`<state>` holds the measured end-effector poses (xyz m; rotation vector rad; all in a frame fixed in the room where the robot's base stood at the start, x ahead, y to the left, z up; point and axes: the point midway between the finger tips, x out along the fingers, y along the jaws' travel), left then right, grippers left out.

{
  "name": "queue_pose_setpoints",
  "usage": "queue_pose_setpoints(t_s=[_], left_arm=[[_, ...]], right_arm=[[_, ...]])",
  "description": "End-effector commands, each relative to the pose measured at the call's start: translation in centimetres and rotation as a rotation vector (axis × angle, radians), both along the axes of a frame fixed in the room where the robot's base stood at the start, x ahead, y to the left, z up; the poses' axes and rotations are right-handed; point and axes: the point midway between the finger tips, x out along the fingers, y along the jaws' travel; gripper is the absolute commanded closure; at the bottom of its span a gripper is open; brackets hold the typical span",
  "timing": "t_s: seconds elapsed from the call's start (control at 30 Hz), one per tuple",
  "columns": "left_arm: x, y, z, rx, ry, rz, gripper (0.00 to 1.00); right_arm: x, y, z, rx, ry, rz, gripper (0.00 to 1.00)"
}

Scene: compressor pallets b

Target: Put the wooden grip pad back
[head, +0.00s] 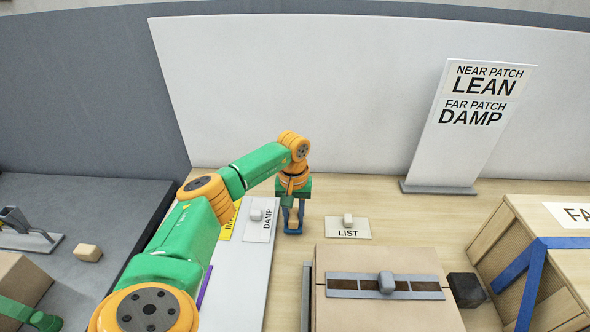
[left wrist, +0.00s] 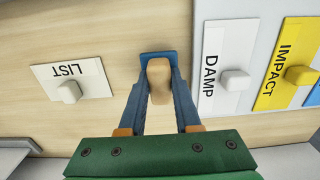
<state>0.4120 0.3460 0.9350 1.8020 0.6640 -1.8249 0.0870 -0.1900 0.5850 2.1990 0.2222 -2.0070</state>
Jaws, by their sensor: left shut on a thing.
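My left gripper (head: 293,228) reaches down to the light wooden table, between the DAMP card and the LIST card. In the left wrist view its blue fingers (left wrist: 159,82) are shut on a small, rounded wooden grip pad (left wrist: 159,72). A flat blue piece (left wrist: 158,54) shows just past the fingertips, at or near the table; I cannot tell whether the pad touches it. In the head view the pad is mostly hidden by the gripper. A similar pale block (head: 88,253) lies on the grey surface at left.
A DAMP card (head: 262,222) and a yellow IMPACT card (left wrist: 286,62) lie on a pale board beside the gripper. A LIST card (head: 348,232) lies on the other side. A carton (head: 385,312) and a blue-strapped crate (head: 490,235) stand at right. A sign (head: 470,125) stands behind.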

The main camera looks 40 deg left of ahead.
Motion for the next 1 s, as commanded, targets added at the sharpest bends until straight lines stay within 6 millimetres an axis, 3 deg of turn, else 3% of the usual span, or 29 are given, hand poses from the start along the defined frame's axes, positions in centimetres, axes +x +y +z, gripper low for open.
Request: queue_pose_setpoints(t_s=[0.1, 0.4, 0.43, 0.53, 0.83, 1.0], left_arm=[[0.0, -0.1, -1.0, -0.001, 0.001, -0.002, 1.00], [0.0, -0.1, -1.4, -0.001, -0.001, -0.003, 1.00], [0.0, -0.1, -1.4, -0.001, -0.001, -0.003, 0.66], [0.0, -0.1, -1.3, -0.001, -0.001, -0.003, 0.39], [0.0, -0.1, -1.1, -0.001, -0.001, -0.003, 0.39], [0.2, 0.0, 0.7, 0.000, -0.006, -0.002, 0.39]], right_arm=[[0.0, 0.0, 0.3, -0.001, 0.000, 0.000, 0.50], [0.0, 0.0, -0.3, -0.001, 0.000, 0.000, 0.50], [0.0, 0.0, -0.3, -0.001, 0.000, 0.000, 0.50], [0.0, 0.0, -0.1, -0.001, 0.000, 0.000, 0.50], [0.0, 0.0, 0.0, -0.001, 0.000, 0.000, 0.50], [0.0, 0.0, -0.5, 0.000, 0.000, 0.000, 0.50]])
